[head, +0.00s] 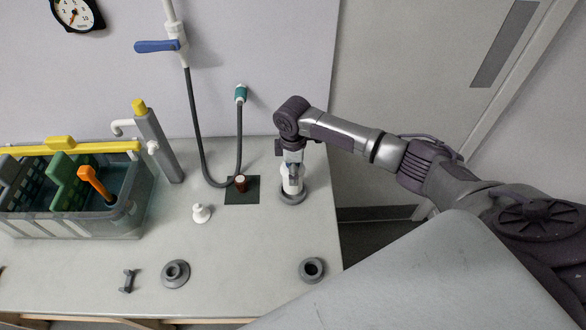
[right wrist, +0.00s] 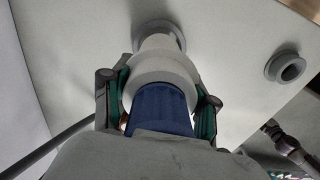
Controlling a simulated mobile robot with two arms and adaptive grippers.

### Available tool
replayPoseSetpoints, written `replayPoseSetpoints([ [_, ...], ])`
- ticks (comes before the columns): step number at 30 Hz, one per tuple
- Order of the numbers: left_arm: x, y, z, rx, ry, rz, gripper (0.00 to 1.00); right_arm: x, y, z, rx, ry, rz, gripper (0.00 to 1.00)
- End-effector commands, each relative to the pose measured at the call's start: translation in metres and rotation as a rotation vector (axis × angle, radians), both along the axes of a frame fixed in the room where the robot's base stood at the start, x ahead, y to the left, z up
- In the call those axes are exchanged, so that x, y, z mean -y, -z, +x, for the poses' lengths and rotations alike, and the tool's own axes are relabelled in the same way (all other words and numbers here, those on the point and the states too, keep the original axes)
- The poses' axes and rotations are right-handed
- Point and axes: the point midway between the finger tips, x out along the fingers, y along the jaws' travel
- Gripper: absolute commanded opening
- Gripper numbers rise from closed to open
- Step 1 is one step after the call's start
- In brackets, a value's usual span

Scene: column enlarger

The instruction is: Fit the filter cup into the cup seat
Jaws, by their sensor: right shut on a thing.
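My right gripper (head: 292,158) points down over the right part of the bench and is shut on a white piece (head: 292,185), apparently the filter cup. In the right wrist view this cup (right wrist: 165,68) has a wide collar and a blue section between the fingers (right wrist: 162,105). Its far end is at a grey ring (head: 292,199), apparently the cup seat. The ring also shows in the right wrist view (right wrist: 160,27). The cup looks about upright and in line with the ring. I cannot tell how deep it sits. My left gripper is not in view.
Two other grey rings (head: 175,273) (head: 312,270) lie toward the front. A white knob-like piece (head: 201,213) and a brown cup (head: 240,183) on a dark mat (head: 240,198) stand left of the gripper. A hose (head: 196,130) hangs behind; a crate (head: 75,224) stands left.

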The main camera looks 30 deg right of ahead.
Motion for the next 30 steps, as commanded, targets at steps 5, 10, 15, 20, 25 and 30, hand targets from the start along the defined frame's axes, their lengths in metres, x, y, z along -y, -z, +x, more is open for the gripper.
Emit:
replayPoseSetpoints([
  [5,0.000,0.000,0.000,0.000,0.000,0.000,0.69,0.000,0.000,0.000,0.001,0.000,0.000,0.18],
  [10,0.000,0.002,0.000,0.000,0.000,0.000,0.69,0.000,0.004,0.000,0.000,0.000,0.000,0.18],
  [15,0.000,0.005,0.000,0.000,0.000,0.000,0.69,0.000,0.008,0.000,0.000,0.000,0.001,0.18],
  [20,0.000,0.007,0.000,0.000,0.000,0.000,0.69,0.000,0.012,0.000,0.000,0.000,0.001,0.18],
  [25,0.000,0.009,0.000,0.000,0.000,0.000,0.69,0.000,0.016,0.000,0.000,0.000,0.000,0.18],
  [30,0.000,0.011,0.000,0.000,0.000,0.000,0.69,0.000,0.021,0.000,0.000,0.001,0.000,0.18],
])
